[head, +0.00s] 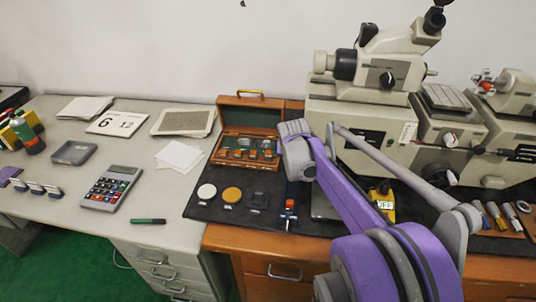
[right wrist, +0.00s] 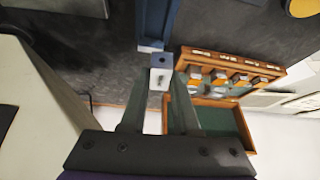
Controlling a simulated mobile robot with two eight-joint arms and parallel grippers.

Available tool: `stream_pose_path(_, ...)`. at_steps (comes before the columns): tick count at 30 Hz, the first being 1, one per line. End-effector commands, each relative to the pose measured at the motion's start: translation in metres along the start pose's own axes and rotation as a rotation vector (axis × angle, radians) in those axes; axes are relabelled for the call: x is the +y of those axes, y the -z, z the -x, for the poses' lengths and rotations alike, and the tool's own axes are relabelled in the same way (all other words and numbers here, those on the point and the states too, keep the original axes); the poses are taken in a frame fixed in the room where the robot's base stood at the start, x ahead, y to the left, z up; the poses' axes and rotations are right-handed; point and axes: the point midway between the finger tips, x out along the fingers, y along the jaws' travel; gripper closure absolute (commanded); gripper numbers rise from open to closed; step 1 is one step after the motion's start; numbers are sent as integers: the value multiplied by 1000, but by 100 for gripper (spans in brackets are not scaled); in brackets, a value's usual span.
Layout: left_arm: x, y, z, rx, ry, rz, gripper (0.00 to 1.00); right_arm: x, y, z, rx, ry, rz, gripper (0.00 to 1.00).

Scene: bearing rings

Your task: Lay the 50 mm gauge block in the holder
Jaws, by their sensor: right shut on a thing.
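The holder, a long narrow blue channel (right wrist: 155,22), lies on the dark mat; part of it shows in the head view (head: 293,194) below my right wrist. In the right wrist view my right gripper (right wrist: 160,78) is shut on a pale metal block with a dark round hole (right wrist: 159,66), which I take for the gauge block; its size marking is not readable. The block appears at the near end of the holder; I cannot tell whether they touch. In the head view my right wrist hides the fingertips and block. My left gripper is not in view.
An open wooden case (head: 248,133) with several blocks stands beside the right wrist. Round discs (head: 232,195) lie on the mat to the left. A large measuring machine (head: 355,110) stands close behind and right. A yellow device (head: 382,205) lies right of the holder.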

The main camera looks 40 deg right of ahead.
Motion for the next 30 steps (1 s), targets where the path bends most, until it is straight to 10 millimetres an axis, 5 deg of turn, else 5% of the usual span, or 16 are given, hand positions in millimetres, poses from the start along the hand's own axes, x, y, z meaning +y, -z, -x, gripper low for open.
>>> stream_pose_path(8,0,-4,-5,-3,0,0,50,15,-8,-1,0,-40,-83,100)
stream_pose_path(30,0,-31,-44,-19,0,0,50,14,-40,-55,-1,-37,-82,100)
